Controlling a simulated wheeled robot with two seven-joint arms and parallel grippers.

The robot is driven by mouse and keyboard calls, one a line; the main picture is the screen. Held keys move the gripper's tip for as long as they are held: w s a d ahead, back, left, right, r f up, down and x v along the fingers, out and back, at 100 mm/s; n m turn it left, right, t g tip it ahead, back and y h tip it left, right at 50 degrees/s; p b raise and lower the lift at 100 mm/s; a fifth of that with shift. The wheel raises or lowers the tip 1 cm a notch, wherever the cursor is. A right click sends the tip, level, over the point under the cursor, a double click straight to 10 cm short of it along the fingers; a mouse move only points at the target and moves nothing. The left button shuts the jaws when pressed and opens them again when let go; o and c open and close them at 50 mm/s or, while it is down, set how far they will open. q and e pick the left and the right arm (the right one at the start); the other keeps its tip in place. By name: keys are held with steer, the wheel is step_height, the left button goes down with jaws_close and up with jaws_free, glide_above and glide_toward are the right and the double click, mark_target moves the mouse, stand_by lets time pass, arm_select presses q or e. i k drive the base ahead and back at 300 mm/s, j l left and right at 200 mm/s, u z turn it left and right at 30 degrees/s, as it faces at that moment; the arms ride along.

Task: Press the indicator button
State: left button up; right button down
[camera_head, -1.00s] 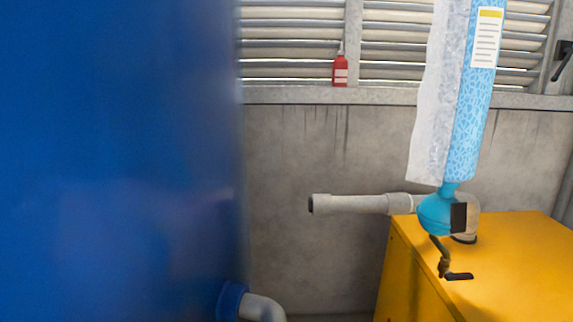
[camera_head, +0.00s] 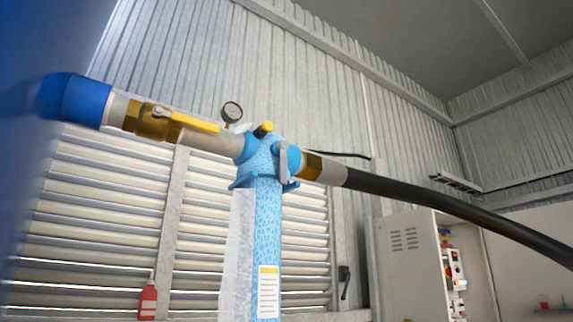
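A light-blue filter housing (camera_head: 267,215) stands upright in the middle, with a blue head (camera_head: 265,155) on top. A short yellow cylindrical part (camera_head: 263,129) sticks up from the head; it may be the indicator button, but no label shows. A round dial gauge (camera_head: 232,112) sits just left of it. A pipe with a brass valve and yellow lever (camera_head: 180,119) joins the head from the left. Neither of my grippers is in view.
A blue tank (camera_head: 25,180) fills the left edge, blurred and close. A thick black hose (camera_head: 440,202) runs right from the head, passing in front of an open grey cabinet (camera_head: 412,265). A red bottle (camera_head: 148,300) stands by the louvres.

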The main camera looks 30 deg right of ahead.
mark_target(267, 127)
steer(key=k+l+z, duration=0.15)
steer(key=k, duration=0.3)
steer(key=k+l+z, duration=0.15)
steer(key=k, duration=0.3)
steer(key=k+l+z, duration=0.2)
steer(key=k, duration=0.25)
